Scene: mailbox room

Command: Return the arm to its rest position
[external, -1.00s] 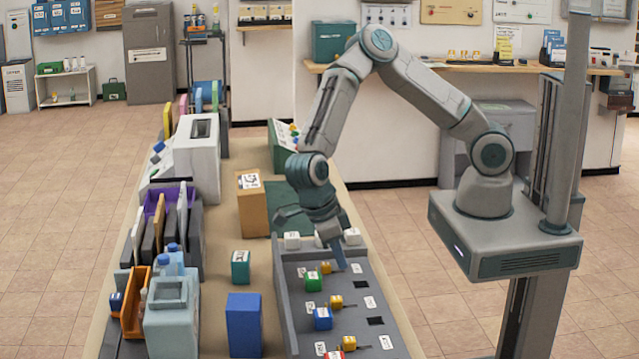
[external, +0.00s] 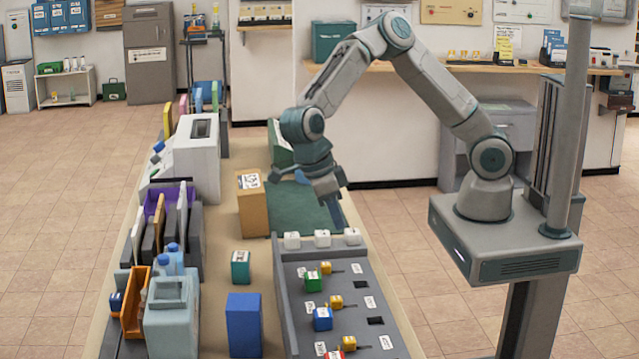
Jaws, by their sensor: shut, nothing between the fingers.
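My gripper (external: 337,222) points down just behind the grey tray, over the right edge of the green mat (external: 295,208). Its fingers are together and nothing shows between them. My arm is bent, with its elbow high above the table's right side. The tips are close to a row of white cubes (external: 322,238) at the tray's far end; I cannot tell the exact gap.
The grey tray (external: 345,268) holds green, blue and red blocks and yellow pieces. A cardboard box (external: 252,205), a teal box (external: 240,267) and a blue box (external: 244,325) stand left of it. A white machine (external: 197,155) and bins line the left side.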

